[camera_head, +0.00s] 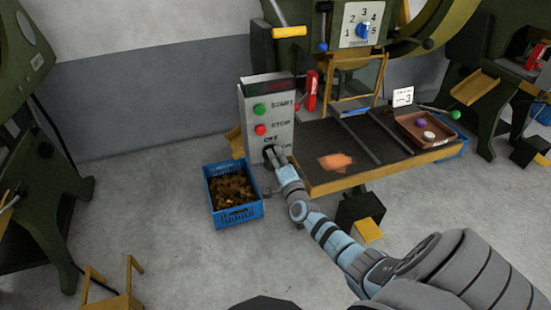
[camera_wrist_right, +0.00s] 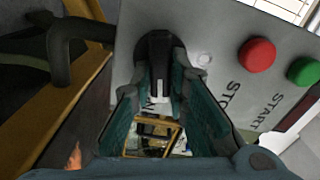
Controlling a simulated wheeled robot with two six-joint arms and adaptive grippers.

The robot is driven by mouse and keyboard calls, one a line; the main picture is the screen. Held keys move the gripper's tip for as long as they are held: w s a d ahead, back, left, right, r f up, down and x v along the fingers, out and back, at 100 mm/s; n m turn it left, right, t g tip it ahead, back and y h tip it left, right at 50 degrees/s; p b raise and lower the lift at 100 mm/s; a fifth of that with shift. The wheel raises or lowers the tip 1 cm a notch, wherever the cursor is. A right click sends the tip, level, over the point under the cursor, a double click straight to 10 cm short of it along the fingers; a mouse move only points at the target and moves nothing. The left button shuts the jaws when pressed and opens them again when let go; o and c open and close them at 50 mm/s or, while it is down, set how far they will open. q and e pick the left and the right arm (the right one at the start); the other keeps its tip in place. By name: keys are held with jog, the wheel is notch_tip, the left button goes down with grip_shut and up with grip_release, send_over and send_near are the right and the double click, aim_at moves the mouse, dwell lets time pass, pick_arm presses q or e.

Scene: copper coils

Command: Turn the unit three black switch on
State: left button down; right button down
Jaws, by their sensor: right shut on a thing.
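The black switch (camera_wrist_right: 158,52) is a rotary knob low on a grey control box (camera_head: 254,118), below the green START and red STOP buttons. In the right wrist view it stands between my fingers, with a white mark along its lower part. My right gripper (camera_head: 271,155) reaches the box from the front and is shut on the knob. The fingers also show in the right wrist view (camera_wrist_right: 162,85). In the head view the gripper hides most of the knob. The OFF label shows just above it. My left gripper is not in view.
A blue crate (camera_head: 236,214) of copper-coloured pieces stands on the floor left of my right gripper. A press table (camera_head: 300,182) with an orange piece (camera_head: 336,161), a brown tray (camera_head: 425,130) and a card marked 3 (camera_head: 403,97) is to the right. Floor at lower left is mostly free.

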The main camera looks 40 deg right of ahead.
jog(key=shift+f+m, duration=0.25)
jog(key=shift+m, duration=1.05)
jog(key=c, duration=1.6)
grip_release()
jog(key=shift+o, duration=0.2)
jog(key=shift+r, duration=0.1)
jog(key=v, duration=1.2)
